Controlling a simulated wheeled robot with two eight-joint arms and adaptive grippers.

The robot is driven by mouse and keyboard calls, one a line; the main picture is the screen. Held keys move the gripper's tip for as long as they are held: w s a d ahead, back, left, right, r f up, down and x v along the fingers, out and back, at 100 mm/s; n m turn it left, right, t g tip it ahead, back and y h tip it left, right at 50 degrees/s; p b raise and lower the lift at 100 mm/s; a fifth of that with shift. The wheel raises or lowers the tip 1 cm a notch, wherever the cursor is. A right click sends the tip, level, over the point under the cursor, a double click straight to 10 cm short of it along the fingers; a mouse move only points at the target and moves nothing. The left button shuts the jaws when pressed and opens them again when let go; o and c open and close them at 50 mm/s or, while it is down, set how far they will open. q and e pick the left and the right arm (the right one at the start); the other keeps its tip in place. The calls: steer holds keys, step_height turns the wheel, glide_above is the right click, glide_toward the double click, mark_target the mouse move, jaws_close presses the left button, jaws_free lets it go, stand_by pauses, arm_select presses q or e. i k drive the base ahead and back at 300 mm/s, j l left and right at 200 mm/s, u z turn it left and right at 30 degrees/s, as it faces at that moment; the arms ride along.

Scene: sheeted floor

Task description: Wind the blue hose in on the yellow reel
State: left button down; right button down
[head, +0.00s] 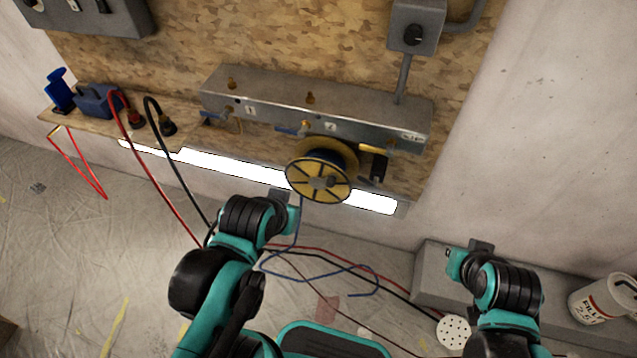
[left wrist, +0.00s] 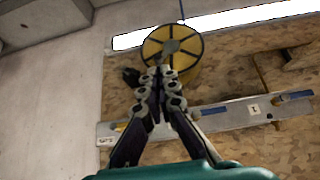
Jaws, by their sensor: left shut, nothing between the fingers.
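The yellow reel (head: 318,180) is mounted below a metal box on the board, its spoked face toward me. A dark knob shows on its face. The blue hose (head: 297,228) hangs from the reel and lies in loose loops on the floor. My left gripper (head: 284,200) is beside the reel's lower left in the head view. In the left wrist view its fingers (left wrist: 160,74) are shut and empty, with the reel (left wrist: 190,46) beyond their tips; I cannot tell whether they touch. My right gripper (head: 462,262) is away to the right, over a grey ledge; its fingers are unclear.
The metal box (head: 310,105) with blue-handled valves is above the reel. A lit strip (head: 225,168) runs behind it. A shelf (head: 85,125) with a blue case is at left. Red and black cables trail across the floor.

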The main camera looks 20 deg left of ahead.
mark_target(322, 170)
steer(key=u, duration=0.4)
steer(key=l+u, duration=0.75)
steer(key=k+l+u, duration=0.1)
steer(key=u, duration=0.25)
steer(key=k+l+u, duration=0.1)
steer(key=l, duration=0.3)
steer(key=k+l, duration=0.25)
steer(key=l, duration=0.2)
steer(key=k+l+u, duration=0.15)
steer(key=l, duration=0.25)
steer(key=k+l, duration=0.2)
steer(key=l, duration=0.2)
steer(key=u, duration=0.05)
